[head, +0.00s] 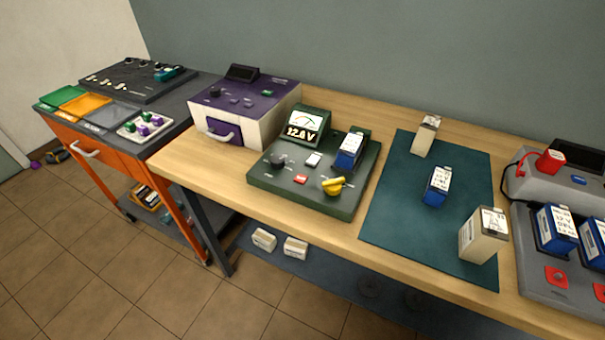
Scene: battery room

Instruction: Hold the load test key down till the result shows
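A dark green tester (262,179) stands on the wooden bench. Its lit meter (304,124) has a needle dial and reads 12.8 V. A blue battery (349,150) sits in the bay at the tester's right back. On the sloped top are a black knob (278,160), a white key (313,159), a red key (300,180) and a yellow rotary knob (334,186). The labels are too small to read, so I cannot tell which key is the load test key. Neither of my grippers is in view, and nothing touches the tester.
A purple and white box (245,112) stands left of the tester. A teal mat (389,215) on the right holds one blue and two pale batteries. A grey charger (550,180) is at far right. An orange-framed cart (110,160) stands left. The bench front is clear.

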